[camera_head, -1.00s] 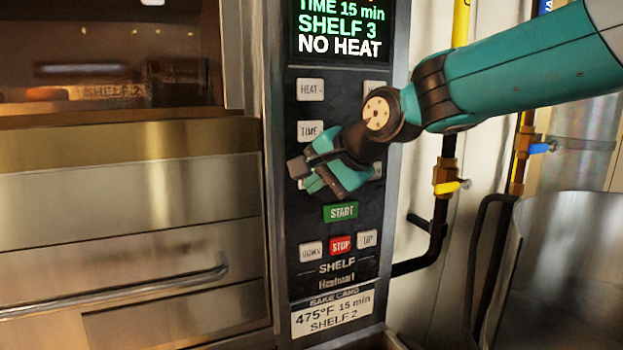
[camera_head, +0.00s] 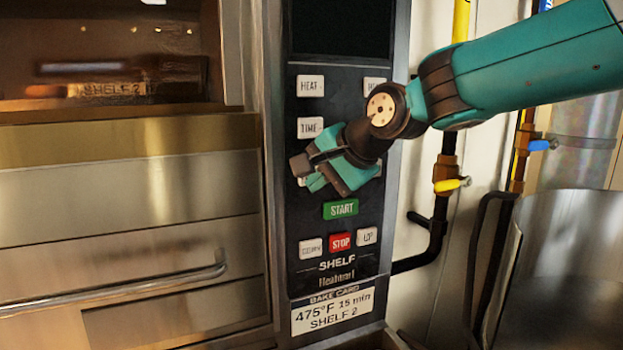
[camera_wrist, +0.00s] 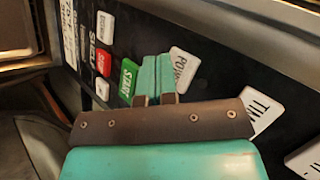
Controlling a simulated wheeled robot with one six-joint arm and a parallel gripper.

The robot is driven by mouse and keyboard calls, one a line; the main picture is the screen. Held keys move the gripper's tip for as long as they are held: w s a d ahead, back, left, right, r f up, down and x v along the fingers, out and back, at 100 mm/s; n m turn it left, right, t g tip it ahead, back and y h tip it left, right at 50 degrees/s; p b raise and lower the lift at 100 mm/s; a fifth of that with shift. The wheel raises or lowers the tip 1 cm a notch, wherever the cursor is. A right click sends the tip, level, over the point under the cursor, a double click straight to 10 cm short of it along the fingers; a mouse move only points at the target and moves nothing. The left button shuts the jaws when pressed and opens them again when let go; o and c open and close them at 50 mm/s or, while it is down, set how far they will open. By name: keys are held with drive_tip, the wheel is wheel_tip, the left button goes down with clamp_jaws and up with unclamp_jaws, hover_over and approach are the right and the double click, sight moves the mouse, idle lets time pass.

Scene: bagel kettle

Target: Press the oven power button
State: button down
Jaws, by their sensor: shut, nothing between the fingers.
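The oven control panel (camera_head: 375,238) stands in the middle of the head view. The white power button (camera_wrist: 183,68) shows in the wrist view, at the right of my fingertips and partly covered by them. My gripper (camera_head: 322,180) is shut and empty in front of the panel, just above the green START button (camera_head: 341,209); it hides most of the power button in the head view. In the wrist view my gripper (camera_wrist: 155,76) has its teal fingers together, over or against the power button; I cannot tell whether they touch it. The panel's display (camera_head: 341,28) is dark.
HEAT and TIME buttons sit above my gripper. The DOWN, red STOP (camera_head: 341,243) and UP buttons sit below START. A bake card (camera_head: 332,311) reads 475°F, 15 min, shelf 2. Pipes with a yellow valve (camera_head: 452,185) and a large metal kettle (camera_head: 565,265) stand at the right.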

drive_tip(key=s+d+b, duration=0.2)
drive_tip(key=s, duration=0.3)
drive_tip(key=shift+s, duration=0.4)
idle(0.3)
